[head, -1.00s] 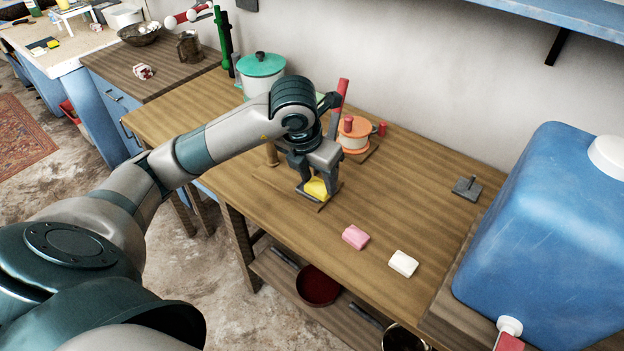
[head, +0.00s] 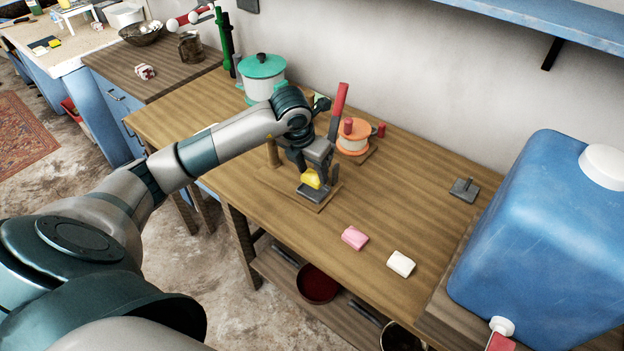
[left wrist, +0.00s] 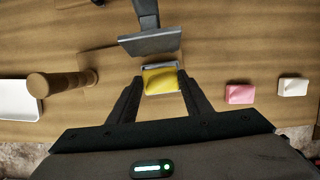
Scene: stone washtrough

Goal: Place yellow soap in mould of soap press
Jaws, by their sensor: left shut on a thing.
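My left gripper (head: 314,175) is shut on the yellow soap (head: 311,179). In the left wrist view the yellow soap (left wrist: 160,79) sits between my fingertips, with the grey mould rim (left wrist: 160,65) showing around its far edge. In the head view the soap is over the back part of the grey mould (head: 310,195), and the mould's front part shows bare. I cannot tell whether the soap touches the mould. The soap press (head: 284,184) has a wooden base and a red handle (head: 339,98). Its grey plate (left wrist: 150,42) is just beyond the soap. My right gripper is out of view.
A pink soap (head: 355,237) and a white soap (head: 401,263) lie at the table's front. An orange-rimmed spool (head: 353,136) and teal-lidded pot (head: 262,77) stand behind the press. A large blue tank (head: 545,240) fills the right.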

